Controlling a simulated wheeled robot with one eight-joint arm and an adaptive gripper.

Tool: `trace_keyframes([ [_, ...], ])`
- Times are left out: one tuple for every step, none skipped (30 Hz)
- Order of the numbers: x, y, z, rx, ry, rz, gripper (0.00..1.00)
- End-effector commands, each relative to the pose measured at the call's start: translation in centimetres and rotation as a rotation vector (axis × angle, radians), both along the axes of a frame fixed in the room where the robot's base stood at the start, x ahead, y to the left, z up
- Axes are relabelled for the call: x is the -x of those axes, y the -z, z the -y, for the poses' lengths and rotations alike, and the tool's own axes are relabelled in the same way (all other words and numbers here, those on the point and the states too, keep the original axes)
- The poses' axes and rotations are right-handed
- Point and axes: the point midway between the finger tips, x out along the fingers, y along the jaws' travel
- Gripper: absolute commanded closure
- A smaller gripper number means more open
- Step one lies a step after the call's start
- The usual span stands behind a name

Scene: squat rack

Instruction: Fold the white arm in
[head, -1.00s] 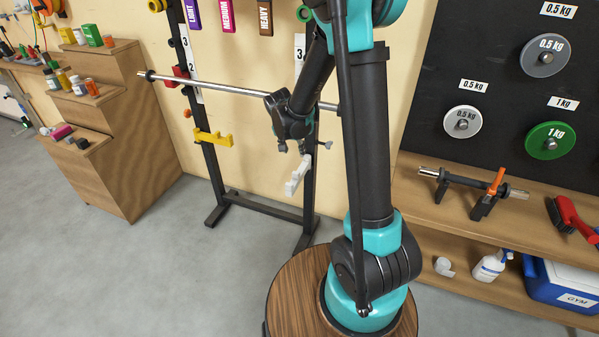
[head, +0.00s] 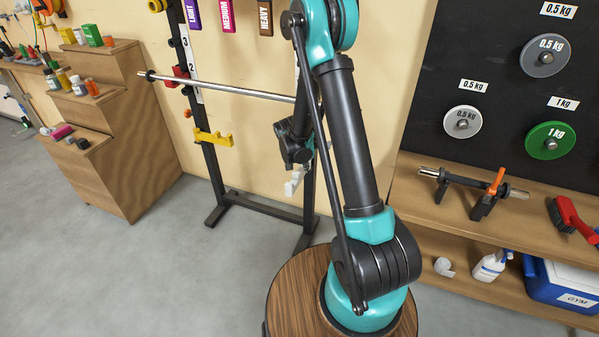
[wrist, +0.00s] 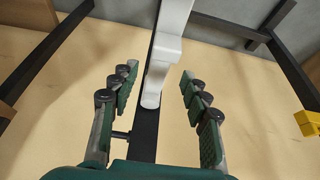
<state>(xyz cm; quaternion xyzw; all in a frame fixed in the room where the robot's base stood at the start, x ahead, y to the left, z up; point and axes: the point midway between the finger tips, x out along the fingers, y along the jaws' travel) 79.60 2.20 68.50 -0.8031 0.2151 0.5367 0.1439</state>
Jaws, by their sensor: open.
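The white arm (head: 292,187) is on the right upright of the squat rack and sticks out toward the front in the head view. Much of it is hidden behind my gripper and arm. My gripper (wrist: 158,82) is open in the wrist view. The white arm (wrist: 168,55) comes down from the top between the two green-padded fingers, with a gap on each side. Its rounded end lies between the pads. In the head view my gripper (head: 296,165) is just above the white arm, and its fingertips are hard to make out.
A yellow arm (head: 213,138) sticks out from the left upright (head: 212,170). A silver bar (head: 230,91) crosses the rack above both arms. A wooden shelf (head: 500,208) with a small bar on stands is to the right. The floor to the left is clear.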

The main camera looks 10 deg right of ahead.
Motion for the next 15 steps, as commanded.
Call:
trace_keyframes([
  [-0.3,0.8,0.2,0.0,0.001,0.0,0.53],
  [-0.4,1.2,0.2,0.0,0.001,0.0,0.53],
  [-0.6,1.7,0.3,0.0,0.001,0.0,0.53],
  [-0.7,2.0,0.4,0.0,0.001,0.0,0.53],
  [-0.9,2.4,0.5,0.0,0.001,0.0,0.53],
  [-1.0,2.8,0.5,0.0,0.001,0.0,0.53],
  [-1.1,3.0,0.6,0.0,0.001,0.0,0.53],
  [-1.2,3.3,0.7,0.0,0.001,0.0,0.53],
  [-1.3,3.6,0.7,0.0,0.001,0.0,0.53],
  [-1.4,3.8,0.8,0.0,0.001,0.0,0.53],
  [-1.4,4.0,0.8,0.0,0.001,0.0,0.53],
  [-1.5,4.1,0.9,0.0,0.001,0.0,0.53],
  [-1.5,4.2,0.9,0.0,0.0,0.0,0.53],
  [-1.6,4.3,0.9,0.0,0.0,0.0,0.53],
  [-1.6,4.4,0.9,0.0,0.0,0.0,0.53],
])
